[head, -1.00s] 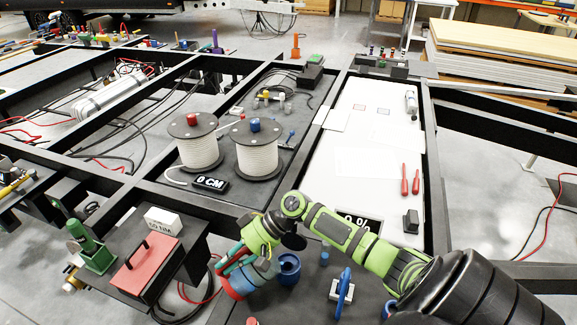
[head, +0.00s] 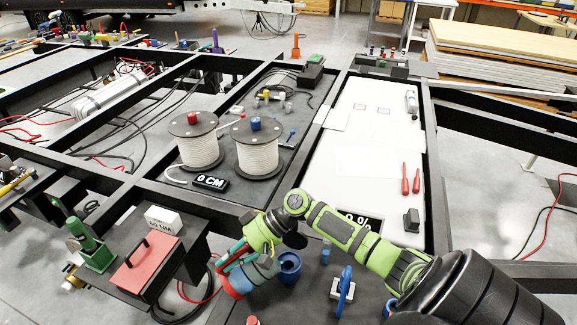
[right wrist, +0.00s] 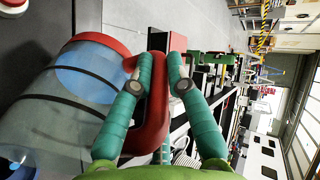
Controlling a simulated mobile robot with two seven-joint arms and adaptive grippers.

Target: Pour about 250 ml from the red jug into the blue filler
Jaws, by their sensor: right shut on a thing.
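The red jug (head: 234,284) has a clear body with red trim and a red handle. My right gripper (head: 246,254) is shut on the handle, and the right wrist view shows both fingers (right wrist: 163,74) closed around it. The jug (right wrist: 62,100) looks tilted in the head view, its red end low on the left and its clear body towards the blue filler. A blue patch, seemingly liquid, shows inside by the red end. The blue filler (head: 289,263) stands just right of the jug; I see no stream between them. My left gripper is out of view.
A blue upright lever (head: 344,291) on a white block stands right of the filler. A display reading a percentage (head: 358,224) is partly hidden behind my right arm. A red-lidded box (head: 146,263) stands left of the jug. Two cable reels (head: 257,150) stand behind.

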